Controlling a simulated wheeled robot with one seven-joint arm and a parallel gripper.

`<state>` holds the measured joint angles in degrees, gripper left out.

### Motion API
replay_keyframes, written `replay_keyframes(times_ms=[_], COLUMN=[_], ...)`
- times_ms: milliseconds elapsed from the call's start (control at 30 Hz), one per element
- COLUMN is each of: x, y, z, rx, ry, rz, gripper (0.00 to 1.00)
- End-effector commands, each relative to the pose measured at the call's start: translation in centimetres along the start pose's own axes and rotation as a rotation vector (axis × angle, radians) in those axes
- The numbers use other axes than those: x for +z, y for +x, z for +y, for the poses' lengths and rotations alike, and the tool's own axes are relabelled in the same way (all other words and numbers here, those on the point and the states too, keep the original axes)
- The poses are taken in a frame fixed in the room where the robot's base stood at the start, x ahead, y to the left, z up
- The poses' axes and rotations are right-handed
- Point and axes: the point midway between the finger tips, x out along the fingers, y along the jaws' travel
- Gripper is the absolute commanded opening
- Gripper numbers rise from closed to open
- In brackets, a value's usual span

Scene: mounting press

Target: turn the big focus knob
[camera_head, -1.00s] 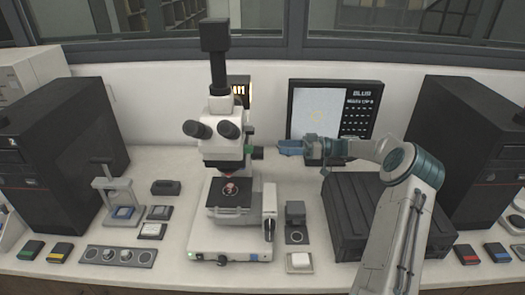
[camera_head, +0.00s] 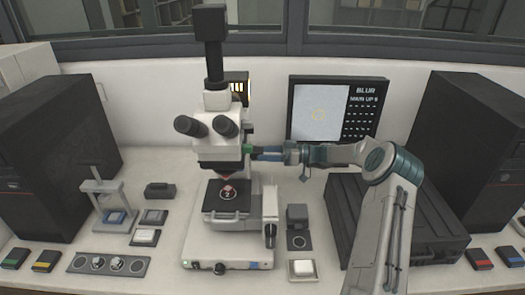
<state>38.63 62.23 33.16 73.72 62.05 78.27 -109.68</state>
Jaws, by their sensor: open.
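The white microscope (camera_head: 222,150) stands left of centre with a black camera on top. A dark knob (camera_head: 270,236) sits low on its right-hand post, and I take this for the big focus knob. A smaller knob with a green mark (camera_head: 247,149) is on the right side of the microscope head. My gripper (camera_head: 268,153) is open, blue-tipped and empty. It reaches in from the right at head height, with its tips close beside the green-marked knob. I cannot tell whether they touch. The gripper is well above the low dark knob.
A screen (camera_head: 331,110) behind reads "BLUR". A black case (camera_head: 425,222) lies under my arm. A small dark block (camera_head: 297,217) and a white-topped dish (camera_head: 301,269) stand right of the microscope base. A small press (camera_head: 105,200) stands to the left.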

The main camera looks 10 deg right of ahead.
Motion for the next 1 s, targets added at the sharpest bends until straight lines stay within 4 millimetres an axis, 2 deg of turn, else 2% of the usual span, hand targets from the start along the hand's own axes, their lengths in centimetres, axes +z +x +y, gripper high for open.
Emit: replay_keyframes(times_ms=[133,400,433,567,600,1000], x=[-0.02,0.1,0.09,0.08,0.07,0.27], y=[1.18,1.53,1.53,1.51,1.51,1.47], z=[-0.04,-0.03,-0.04,-0.04,-0.04,0.05], rx=[-0.001,-0.003,-0.003,-0.003,-0.003,-0.001], ry=[0.0,0.0,0.0,0.0,0.0,0.061], rz=[-0.001,-0.002,-0.002,-0.001,-0.001,-0.003], gripper=[0.68,0.68,0.62,0.26,0.23,0.23])
